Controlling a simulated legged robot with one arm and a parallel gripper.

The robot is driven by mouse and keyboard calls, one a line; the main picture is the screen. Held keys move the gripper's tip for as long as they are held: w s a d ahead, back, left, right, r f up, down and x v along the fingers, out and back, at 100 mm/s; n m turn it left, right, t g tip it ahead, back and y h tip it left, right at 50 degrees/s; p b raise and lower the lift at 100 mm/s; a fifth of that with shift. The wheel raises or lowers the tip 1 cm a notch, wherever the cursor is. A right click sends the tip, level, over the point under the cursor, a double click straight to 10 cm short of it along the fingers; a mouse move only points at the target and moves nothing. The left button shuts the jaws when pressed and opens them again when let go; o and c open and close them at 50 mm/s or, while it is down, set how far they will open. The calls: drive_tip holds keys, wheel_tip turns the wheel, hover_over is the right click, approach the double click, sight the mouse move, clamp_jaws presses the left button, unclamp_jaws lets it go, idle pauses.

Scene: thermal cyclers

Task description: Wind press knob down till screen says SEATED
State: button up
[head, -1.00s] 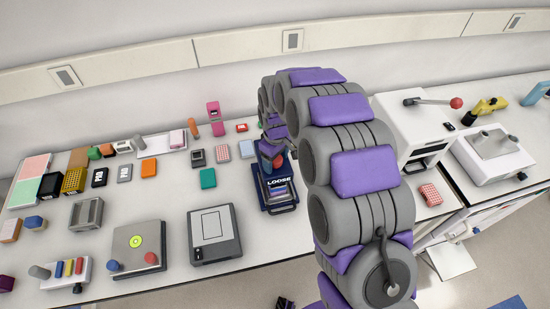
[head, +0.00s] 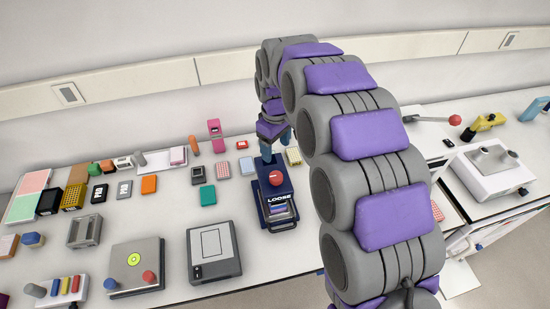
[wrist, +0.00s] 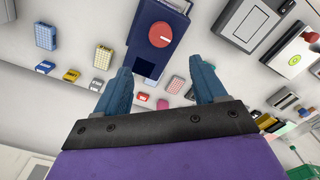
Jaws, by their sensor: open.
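The press is a dark blue device (head: 264,212) standing on the bench near the middle of the head view. Its red round knob (head: 275,177) sits on top, and its screen reads LOOSE. In the wrist view the red knob (wrist: 161,35) carries a pale line and shows at the top, beyond the fingertips. My gripper (wrist: 160,80) has two blue fingers spread wide apart with nothing between them. In the head view my gripper (head: 276,145) is behind the press, apart from the knob.
A grey device with a framed panel (head: 213,252) stands left of the press, and a teal block (head: 208,195) lies between them. A yellow rack (head: 293,156) and a light blue block (head: 247,166) are close behind the press. White machines (head: 493,165) stand at the right.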

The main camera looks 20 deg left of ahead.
drive_tip(key=shift+r, duration=1.45)
drive_tip(key=shift+d, duration=0.1)
